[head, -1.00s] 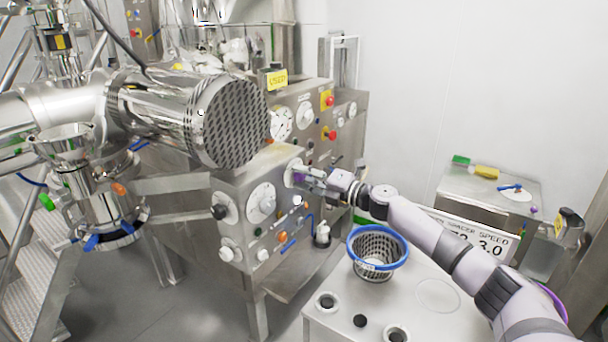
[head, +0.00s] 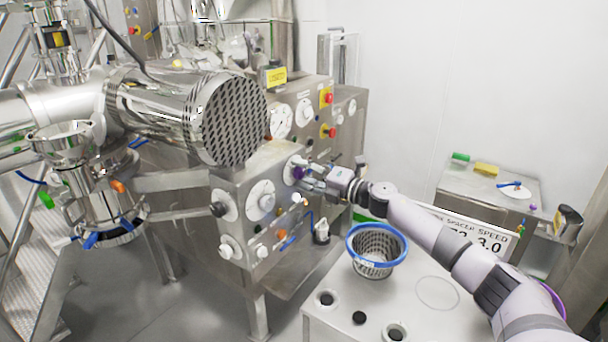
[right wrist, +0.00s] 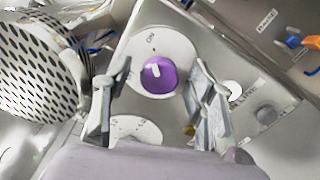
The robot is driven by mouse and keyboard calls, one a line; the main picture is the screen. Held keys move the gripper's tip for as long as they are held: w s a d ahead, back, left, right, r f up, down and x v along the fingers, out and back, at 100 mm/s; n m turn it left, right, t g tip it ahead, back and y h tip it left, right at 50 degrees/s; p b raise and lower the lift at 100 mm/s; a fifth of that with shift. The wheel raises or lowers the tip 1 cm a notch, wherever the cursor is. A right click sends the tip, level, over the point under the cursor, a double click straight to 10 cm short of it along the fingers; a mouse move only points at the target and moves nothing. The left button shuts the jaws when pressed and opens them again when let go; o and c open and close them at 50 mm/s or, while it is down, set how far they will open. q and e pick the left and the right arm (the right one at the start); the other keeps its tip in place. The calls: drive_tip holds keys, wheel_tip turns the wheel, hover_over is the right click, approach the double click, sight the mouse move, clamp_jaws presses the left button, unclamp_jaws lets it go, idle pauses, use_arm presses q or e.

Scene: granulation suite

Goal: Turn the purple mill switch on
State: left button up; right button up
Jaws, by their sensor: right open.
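The purple mill switch (head: 297,173) is a round knob on a white dial plate, on the front of the steel control panel. In the right wrist view the purple knob (right wrist: 159,75) carries a white mark, and the word "ON" shows on the plate above it, a little left. My right gripper (head: 308,172) is at the switch. In the right wrist view its two fingers (right wrist: 160,95) stand open, one on each side of the knob, with gaps between. I cannot tell whether the fingertips touch the plate. My left gripper is not in view.
A large perforated steel drum (head: 235,120) hangs left of the panel. Other dials, a white knob (head: 262,200) and coloured buttons sit close around the switch. A blue-rimmed basket (head: 377,240) stands on the white cart (head: 430,310) below my right arm.

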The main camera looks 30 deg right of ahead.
drive_tip(key=shift+s, duration=0.15)
drive_tip(key=v, duration=1.1)
drive_tip(key=shift+s+d, duration=0.15)
drive_tip(key=shift+s, duration=0.2)
idle(0.3)
